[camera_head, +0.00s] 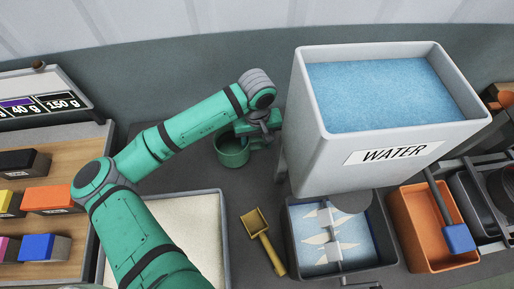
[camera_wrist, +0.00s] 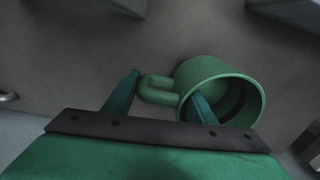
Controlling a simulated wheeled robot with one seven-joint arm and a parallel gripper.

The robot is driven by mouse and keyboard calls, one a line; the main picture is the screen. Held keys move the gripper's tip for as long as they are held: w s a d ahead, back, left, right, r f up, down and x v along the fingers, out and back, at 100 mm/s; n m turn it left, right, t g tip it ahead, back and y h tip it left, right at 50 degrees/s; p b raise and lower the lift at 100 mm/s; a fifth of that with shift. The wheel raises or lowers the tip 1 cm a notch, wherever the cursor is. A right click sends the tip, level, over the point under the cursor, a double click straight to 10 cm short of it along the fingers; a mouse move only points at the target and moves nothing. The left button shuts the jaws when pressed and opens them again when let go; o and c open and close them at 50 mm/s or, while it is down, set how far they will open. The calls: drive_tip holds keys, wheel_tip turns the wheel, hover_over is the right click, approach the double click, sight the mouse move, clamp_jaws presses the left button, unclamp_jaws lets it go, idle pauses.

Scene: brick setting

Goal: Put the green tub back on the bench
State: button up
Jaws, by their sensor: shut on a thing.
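The green tub (camera_head: 231,155) is a small round cup with a loop handle. In the head view it is upright, opening up, left of the water tank. My gripper (camera_head: 253,138) is at its right side, partly hidden by my own arm. In the wrist view the tub (camera_wrist: 226,72) shows its open mouth, and its handle lies between the two fingers of my gripper (camera_wrist: 165,86). The right finger overlaps the tub's rim. My gripper is shut on the tub. The dark bench (camera_head: 185,178) is beneath; I cannot tell whether the tub touches it.
A large white water tank (camera_head: 315,160) stands right of the tub, above a grey bin (camera_head: 293,250). A yellow scoop (camera_head: 262,240) lies on the bench. A tray of pale grains (camera_head: 207,215) is at front left. An orange bin (camera_head: 410,225) is at right.

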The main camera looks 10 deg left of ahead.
drive_tip(key=shift+f, duration=1.75)
drive_tip(key=shift+f, duration=0.1)
drive_tip(key=o, duration=1.3)
wheel_tip(320, 180, up, 12)
drive_tip(key=shift+r, duration=0.1)
